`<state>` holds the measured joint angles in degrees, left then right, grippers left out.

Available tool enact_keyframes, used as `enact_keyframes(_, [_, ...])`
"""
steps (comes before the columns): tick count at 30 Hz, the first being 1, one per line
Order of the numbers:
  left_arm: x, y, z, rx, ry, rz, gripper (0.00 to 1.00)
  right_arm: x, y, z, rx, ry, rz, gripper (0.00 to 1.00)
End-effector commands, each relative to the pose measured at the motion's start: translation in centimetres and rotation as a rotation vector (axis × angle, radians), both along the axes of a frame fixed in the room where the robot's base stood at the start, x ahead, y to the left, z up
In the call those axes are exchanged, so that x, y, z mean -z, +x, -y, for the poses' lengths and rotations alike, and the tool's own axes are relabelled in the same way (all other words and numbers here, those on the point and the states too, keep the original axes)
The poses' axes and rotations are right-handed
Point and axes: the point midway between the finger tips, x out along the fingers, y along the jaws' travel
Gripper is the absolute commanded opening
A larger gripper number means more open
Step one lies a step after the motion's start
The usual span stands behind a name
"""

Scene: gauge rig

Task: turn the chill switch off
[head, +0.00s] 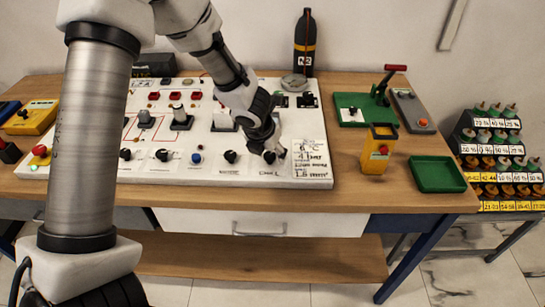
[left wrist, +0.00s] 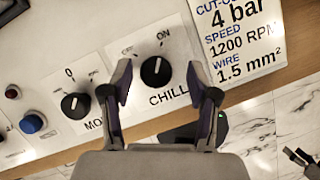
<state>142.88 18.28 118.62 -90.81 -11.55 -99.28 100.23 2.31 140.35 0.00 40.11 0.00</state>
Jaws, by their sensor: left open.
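The chill switch is a round black knob (left wrist: 155,71) on the white panel, with a CHILL label below it. In the left wrist view its white pointer line aims up, towards the ON mark; the OFF mark is to the left. My left gripper (left wrist: 158,76) is open, with one finger on each side of the knob as seen from the wrist. Contact with the knob cannot be told. In the head view the left gripper (head: 270,149) is over the front right part of the panel (head: 318,181), largely covering the knob. My right gripper is not in view.
A second black knob (left wrist: 75,105) and a blue button (left wrist: 32,122) are left of the chill knob. A printed card (left wrist: 240,40) lies to its right. A yellow box (head: 377,150) and a green tray (head: 437,174) stand on the table right of the panel.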

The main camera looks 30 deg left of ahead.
Motion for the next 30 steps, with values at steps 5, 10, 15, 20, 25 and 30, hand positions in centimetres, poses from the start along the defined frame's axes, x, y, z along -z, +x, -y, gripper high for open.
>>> enact_keyframes(5, [0.18, 0.13, 0.0, -0.001, 0.0, 0.001, 0.6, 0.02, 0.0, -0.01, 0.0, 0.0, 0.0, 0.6])
enact_keyframes(10, [0.17, 0.11, 0.01, -0.001, 0.0, 0.0, 0.28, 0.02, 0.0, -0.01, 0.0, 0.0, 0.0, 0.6])
enact_keyframes(15, [0.2, 0.1, 0.02, -0.001, -0.001, 0.0, 0.0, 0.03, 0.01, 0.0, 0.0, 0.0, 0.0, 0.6])
enact_keyframes(20, [0.23, 0.1, 0.03, -0.006, -0.001, 0.0, 0.0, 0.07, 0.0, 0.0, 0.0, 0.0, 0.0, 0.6])
enact_keyframes(25, [0.29, 0.09, 0.06, -0.035, -0.001, -0.001, 0.0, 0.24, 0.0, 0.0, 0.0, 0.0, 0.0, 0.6])
enact_keyframes(30, [0.35, 0.08, 0.09, -0.111, 0.002, -0.002, 0.0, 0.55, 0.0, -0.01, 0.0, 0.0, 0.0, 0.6])
